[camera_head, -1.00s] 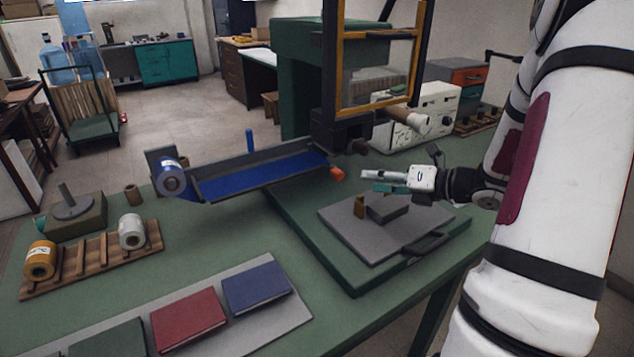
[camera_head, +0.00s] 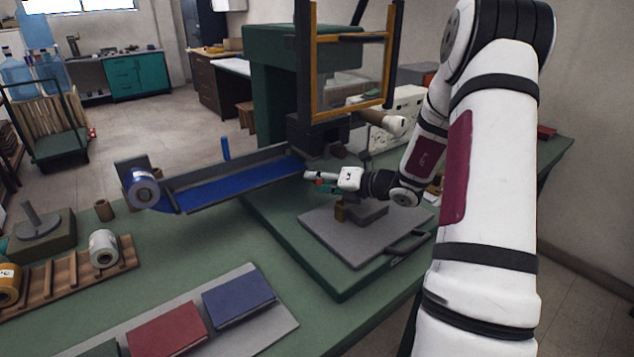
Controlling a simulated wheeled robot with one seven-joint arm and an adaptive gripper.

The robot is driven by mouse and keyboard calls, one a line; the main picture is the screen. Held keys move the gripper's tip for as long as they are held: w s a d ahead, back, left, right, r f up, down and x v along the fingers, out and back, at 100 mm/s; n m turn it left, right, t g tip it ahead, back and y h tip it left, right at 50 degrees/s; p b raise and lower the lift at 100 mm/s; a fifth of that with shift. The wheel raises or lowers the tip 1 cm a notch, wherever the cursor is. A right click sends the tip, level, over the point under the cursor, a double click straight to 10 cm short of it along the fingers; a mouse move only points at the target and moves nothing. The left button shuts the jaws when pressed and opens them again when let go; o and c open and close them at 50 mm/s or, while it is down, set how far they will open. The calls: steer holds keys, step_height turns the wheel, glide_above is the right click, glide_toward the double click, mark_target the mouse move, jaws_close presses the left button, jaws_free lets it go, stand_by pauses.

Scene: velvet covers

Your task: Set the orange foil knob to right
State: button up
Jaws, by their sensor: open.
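The orange foil knob (camera_head: 319,182) is a small orange-red piece at the right end of the blue foil tray (camera_head: 235,186), below the press head. Only a sliver of it shows between my gripper's fingers. My gripper (camera_head: 316,181), white with pale and green fingers, is open and reaches in from the right with its fingertips around or just in front of the knob. I cannot tell whether they touch it. The knob's setting is hidden.
The green press (camera_head: 270,75) with a yellow-framed guard (camera_head: 313,75) stands behind. A grey plate (camera_head: 335,237) with a dark block and small brass piece lies below my gripper. Red (camera_head: 167,330) and blue (camera_head: 238,300) books lie in front. A foil roll (camera_head: 143,188) hangs at left.

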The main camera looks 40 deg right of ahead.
steer(key=shift+w+a+f, duration=0.1)
steer(key=shift+w+a, duration=0.05)
steer(key=shift+w, duration=0.25)
jaws_close()
